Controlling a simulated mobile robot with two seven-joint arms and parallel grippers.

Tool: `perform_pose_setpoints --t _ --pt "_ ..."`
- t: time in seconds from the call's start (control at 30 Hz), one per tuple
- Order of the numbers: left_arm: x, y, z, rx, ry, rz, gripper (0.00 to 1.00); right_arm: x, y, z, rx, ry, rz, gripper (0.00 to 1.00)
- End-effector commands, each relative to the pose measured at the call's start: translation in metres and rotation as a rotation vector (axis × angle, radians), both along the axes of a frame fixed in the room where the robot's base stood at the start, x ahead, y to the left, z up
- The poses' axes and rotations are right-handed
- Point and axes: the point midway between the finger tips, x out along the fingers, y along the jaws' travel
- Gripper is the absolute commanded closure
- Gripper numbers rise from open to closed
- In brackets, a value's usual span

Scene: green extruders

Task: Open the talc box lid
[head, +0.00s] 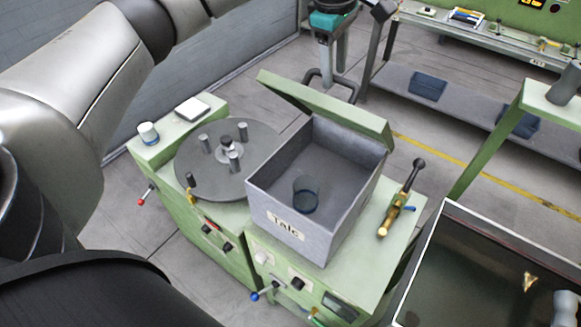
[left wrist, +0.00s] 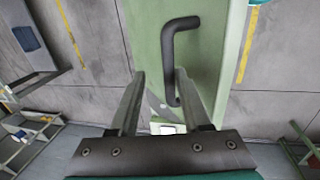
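The talc box (head: 290,238) is a grey box labelled "Talc" on a green machine. Its green lid (head: 335,112) is raised and tilted at the far side, and the box's inside shows, with a dark round cup (head: 306,193) in it. A dark bar handle (head: 330,84) stands out behind the lid. The left gripper (head: 333,70), with a teal body, is beyond the lid near the handle. In the left wrist view the fingers (left wrist: 160,85) are apart; the handle (left wrist: 168,50) shows between them, nearer the right finger, against the green lid (left wrist: 210,50). Contact cannot be told. The right gripper is out of view.
A round turntable (head: 262,140) with several pegs is left of the box. A brass valve with a lever (head: 398,208) stands to its right. A dark open-topped tank (head: 450,270) is at the lower right. A shelf bench (head: 475,130) is at the back, with bare floor before it.

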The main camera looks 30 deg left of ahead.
Motion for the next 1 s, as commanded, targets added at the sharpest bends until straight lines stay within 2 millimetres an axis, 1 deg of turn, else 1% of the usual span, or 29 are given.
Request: perform_pose_setpoints --t 0.03,0.27,0.47,1.0 --pt "-0.006 0.001 -0.007 0.0 0.0 0.0 0.53 0.0 0.0 -0.005 0.0 0.0 0.0 0.5" --pt "-0.033 0.003 -0.027 0.001 0.002 -0.001 0.53 0.0 0.0 -0.015 0.0 0.0 0.0 0.5" --pt "-0.059 0.006 -0.05 0.001 0.002 0.0 0.53 0.0 0.0 -0.024 0.0 0.0 0.0 0.5" --pt "-0.13 0.01 -0.132 0.002 0.004 -0.001 0.53 0.0 0.0 -0.043 0.0 0.0 0.0 0.5"
